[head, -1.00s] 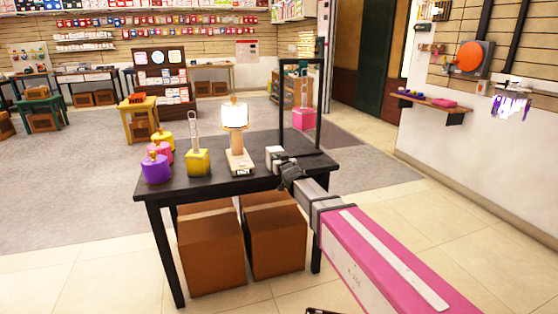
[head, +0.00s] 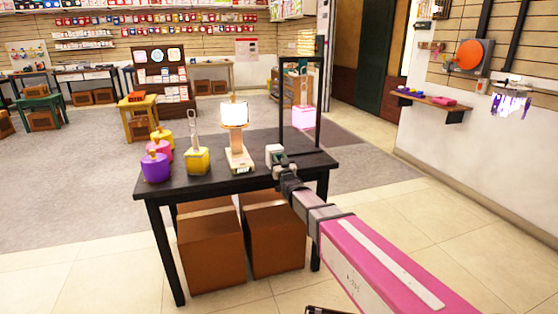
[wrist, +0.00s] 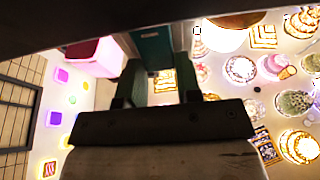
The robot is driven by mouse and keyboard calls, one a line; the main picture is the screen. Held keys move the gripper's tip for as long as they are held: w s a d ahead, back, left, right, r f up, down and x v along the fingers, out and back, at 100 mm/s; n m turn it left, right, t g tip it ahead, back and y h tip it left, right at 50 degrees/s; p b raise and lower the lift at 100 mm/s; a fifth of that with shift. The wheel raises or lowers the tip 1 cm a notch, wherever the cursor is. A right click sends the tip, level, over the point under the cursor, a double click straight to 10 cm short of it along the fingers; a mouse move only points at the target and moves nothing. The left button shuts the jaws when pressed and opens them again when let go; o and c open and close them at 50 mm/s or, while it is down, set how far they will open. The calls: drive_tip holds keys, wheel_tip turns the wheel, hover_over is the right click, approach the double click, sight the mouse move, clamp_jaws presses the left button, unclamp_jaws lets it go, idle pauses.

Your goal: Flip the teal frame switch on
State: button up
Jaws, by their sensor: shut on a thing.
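A small white block (head: 274,154) stands near the right end of the black table. A teal part (head: 282,159) shows at its right side, which I take to be the teal frame switch. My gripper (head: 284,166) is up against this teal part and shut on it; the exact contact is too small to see. In the wrist view the two greenish fingers (wrist: 157,84) point upward, and the switch cannot be made out there. The position of its lever cannot be told.
A black upright frame (head: 318,105) stands just behind my gripper. A lit lamp (head: 237,158), a yellow pot (head: 197,161) and purple and pink pots share the black table (head: 243,183). Cardboard boxes (head: 210,250) stand below.

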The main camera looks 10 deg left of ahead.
drive_tip(key=o, duration=0.9)
drive_tip(key=shift+s, duration=0.1)
drive_tip(key=v, duration=1)
drive_tip(key=shift+s+d+f, duration=0.2)
drive_tip(key=shift+s, duration=0.1)
